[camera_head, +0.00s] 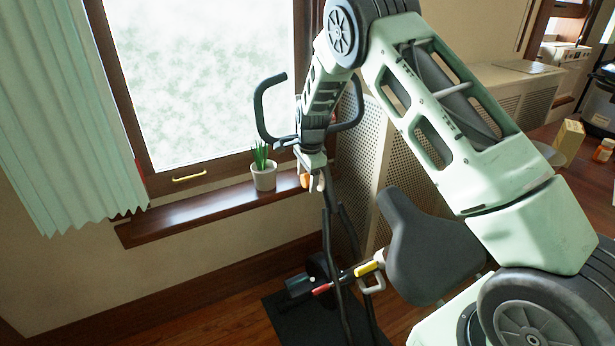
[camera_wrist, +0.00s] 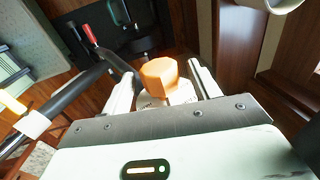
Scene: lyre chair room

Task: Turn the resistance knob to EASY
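The orange faceted knob (camera_wrist: 160,76) shows in the wrist view on a pale dial base (camera_wrist: 184,95) with small dark marks, too small to read. My gripper (camera_wrist: 162,86) has its two pale fingers apart, one on each side of the knob, with a narrow gap visible on each side. In the head view my gripper (camera_head: 312,181) points down in front of the exercise bike's handlebars (camera_head: 262,112), with a bit of the orange knob (camera_head: 305,181) beside the fingers. The knob's setting cannot be read.
The bike's seat (camera_head: 415,248) stands right of my gripper. A potted plant (camera_head: 263,174) sits on the window sill (camera_head: 190,220) just to the left. A perforated radiator cover (camera_head: 358,150) is close behind. Red (camera_head: 323,289) and yellow (camera_head: 367,268) parts show low on the bike.

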